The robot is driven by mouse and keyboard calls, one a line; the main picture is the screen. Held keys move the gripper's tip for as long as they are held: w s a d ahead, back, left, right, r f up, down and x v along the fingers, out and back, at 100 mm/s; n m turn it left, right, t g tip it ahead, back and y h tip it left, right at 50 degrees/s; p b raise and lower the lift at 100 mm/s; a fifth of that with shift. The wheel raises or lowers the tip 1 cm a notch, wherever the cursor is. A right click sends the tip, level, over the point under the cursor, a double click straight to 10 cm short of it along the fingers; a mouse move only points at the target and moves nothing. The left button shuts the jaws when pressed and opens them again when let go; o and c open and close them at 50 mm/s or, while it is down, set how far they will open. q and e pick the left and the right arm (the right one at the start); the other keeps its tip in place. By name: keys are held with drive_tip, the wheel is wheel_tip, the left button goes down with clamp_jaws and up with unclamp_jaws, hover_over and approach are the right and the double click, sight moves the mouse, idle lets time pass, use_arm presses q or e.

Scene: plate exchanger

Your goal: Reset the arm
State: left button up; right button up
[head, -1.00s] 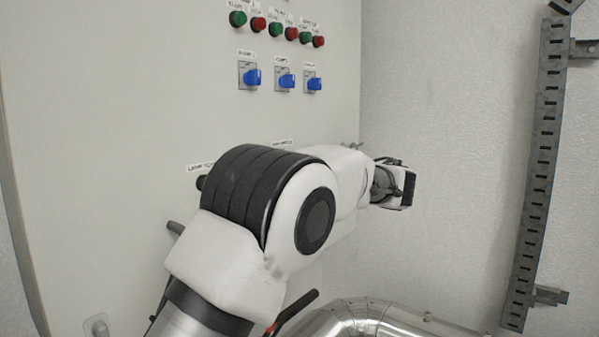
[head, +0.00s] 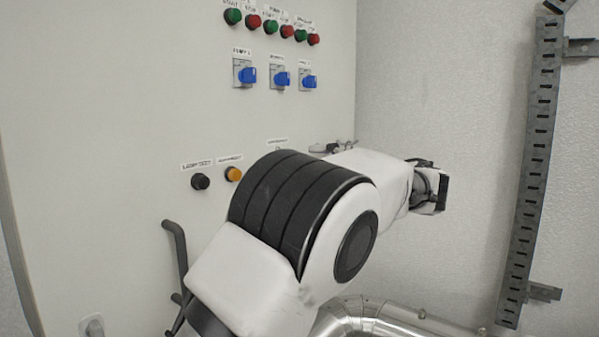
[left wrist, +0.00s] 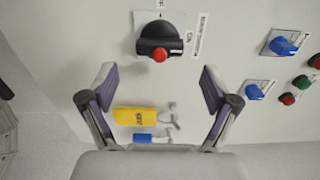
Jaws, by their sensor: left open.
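My left arm rises from the bottom of the head view and reaches right, in front of the control panel (head: 110,120). Its fingers cannot be made out there. In the left wrist view my left gripper (left wrist: 158,85) is open, its two fingers wide apart with nothing between them. Beyond it, a black rotary switch (left wrist: 153,38) with a red tip sits on a pale panel. A yellow tag (left wrist: 135,116), a blue padlock (left wrist: 145,139) and small grey keys (left wrist: 170,116) show below it, between the fingers. My right gripper is in neither view.
The panel has green and red buttons (head: 254,21), three blue switches (head: 282,78), a black button (head: 200,181) and an orange one (head: 233,174). A shiny pipe (head: 400,318) runs low. A slotted metal rail (head: 538,150) stands at right. The wall between arm and rail is clear.

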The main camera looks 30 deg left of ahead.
use_arm(q)
drive_tip(key=shift+d, duration=0.5)
drive_tip(key=shift+a, duration=0.15)
